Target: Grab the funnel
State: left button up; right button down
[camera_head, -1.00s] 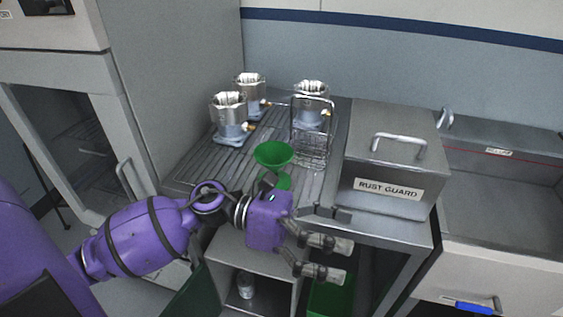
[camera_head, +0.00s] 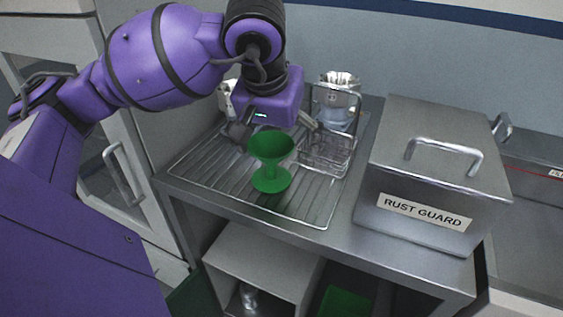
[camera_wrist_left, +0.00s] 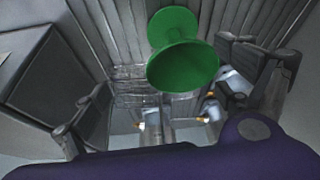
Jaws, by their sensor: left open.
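The green funnel (camera_head: 271,146) stands on the ribbed drain surface, with a wide cup on top, a narrow waist and a flared foot. My left gripper (camera_head: 273,132) is open, pointing down just behind and above the funnel's upper cup. In the left wrist view the funnel (camera_wrist_left: 183,62) appears between the two spread fingers of my left gripper (camera_wrist_left: 172,88), nearer the right finger. I cannot tell whether a finger touches it. My right gripper is not in view.
A wire basket (camera_head: 327,152) stands right of the funnel, close to my gripper. A machined metal housing (camera_head: 338,98) is behind it. A metal box labelled RUST GUARD (camera_head: 425,180) stands to the right. The drain rack (camera_head: 215,170) left of the funnel is clear.

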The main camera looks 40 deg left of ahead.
aim_at(284, 149)
pick_arm(q)
jog(key=x, duration=0.4)
jog(key=shift+w+f, duration=0.1)
jog(key=shift+w, duration=0.15)
jog(key=c, duration=1.1)
